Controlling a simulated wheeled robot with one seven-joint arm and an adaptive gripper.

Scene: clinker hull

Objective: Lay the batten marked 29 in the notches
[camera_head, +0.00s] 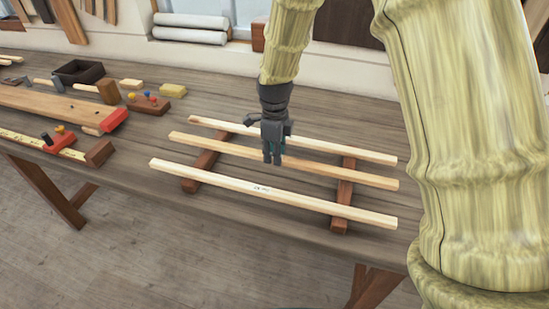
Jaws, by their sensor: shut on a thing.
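Three pale battens lie roughly parallel across two dark brown bearers, the left one (203,167) and the right one (344,193). The front batten (225,181) carries a small dark mark, too small to read. The middle batten (335,172) is slightly darker. The back batten (340,147) shows no readable mark. My gripper (273,161) points down and is shut on the middle batten near its middle length, with the fingers covering that part. I cannot tell which batten bears 29. Notches are too small or hidden to make out, so seating cannot be told.
To the left on the bench (330,98) are a dark open box (79,72), wooden blocks, a yellow block (173,90), a plank with a red end (60,105) and a yellow rule (22,138). My arm blocks the right side. Bench in front of the battens is narrow.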

